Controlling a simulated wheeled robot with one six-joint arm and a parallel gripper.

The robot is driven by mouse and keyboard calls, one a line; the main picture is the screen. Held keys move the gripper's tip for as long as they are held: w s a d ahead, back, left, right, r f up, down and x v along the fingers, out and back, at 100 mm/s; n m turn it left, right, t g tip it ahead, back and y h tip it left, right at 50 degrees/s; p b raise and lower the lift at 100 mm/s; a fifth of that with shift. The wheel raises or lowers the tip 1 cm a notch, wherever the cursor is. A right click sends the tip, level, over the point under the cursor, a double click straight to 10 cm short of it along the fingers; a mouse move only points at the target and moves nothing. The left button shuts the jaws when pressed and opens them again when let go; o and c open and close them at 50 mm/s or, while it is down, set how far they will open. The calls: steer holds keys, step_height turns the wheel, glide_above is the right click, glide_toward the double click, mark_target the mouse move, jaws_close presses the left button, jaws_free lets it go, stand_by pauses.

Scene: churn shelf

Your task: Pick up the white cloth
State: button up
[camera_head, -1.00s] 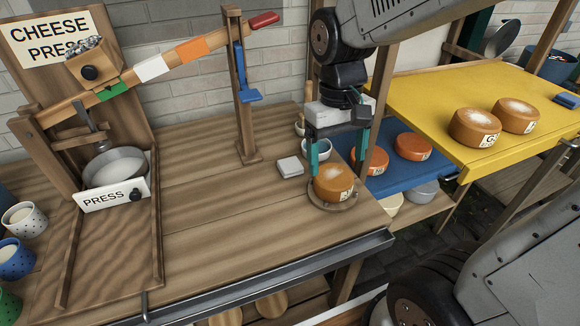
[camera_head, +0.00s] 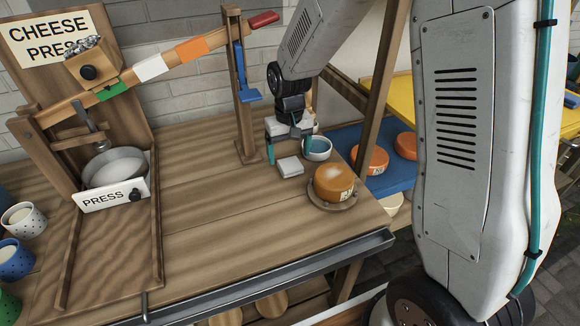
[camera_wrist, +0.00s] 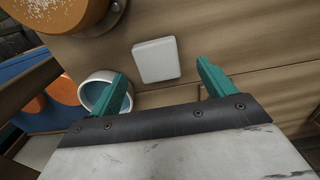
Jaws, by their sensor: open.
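The white cloth (camera_head: 290,166) is a small folded square lying flat on the wooden table, left of the cheese wheel on its plate. In the wrist view the white cloth (camera_wrist: 156,61) lies beyond my fingertips, roughly between their lines, and nothing covers it there. My gripper (camera_head: 291,153) is over the table just behind the cloth. In the wrist view my gripper (camera_wrist: 160,75) has its two teal fingers wide apart with nothing between them. I cannot tell its exact height above the table.
A cheese wheel (camera_head: 334,182) sits on a plate (camera_head: 346,204) right of the cloth. A small bowl (camera_wrist: 98,94) stands close by my left finger in the wrist view. A wooden post (camera_head: 246,105) rises just left of my gripper. The table (camera_head: 220,225) is clear in front.

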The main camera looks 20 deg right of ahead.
mark_target(290, 164)
step_height(290, 164, down, 3)
steer(key=shift+w+d+f, duration=0.1)
steer(key=shift+d+f, duration=0.05)
steer(key=shift+f, duration=0.05)
steer(key=shift+c, duration=0.3)
steer(key=c, duration=1.1)
steer(key=shift+r, duration=0.1)
step_height(290, 164, up, 18)
steer(key=shift+f, duration=0.1)
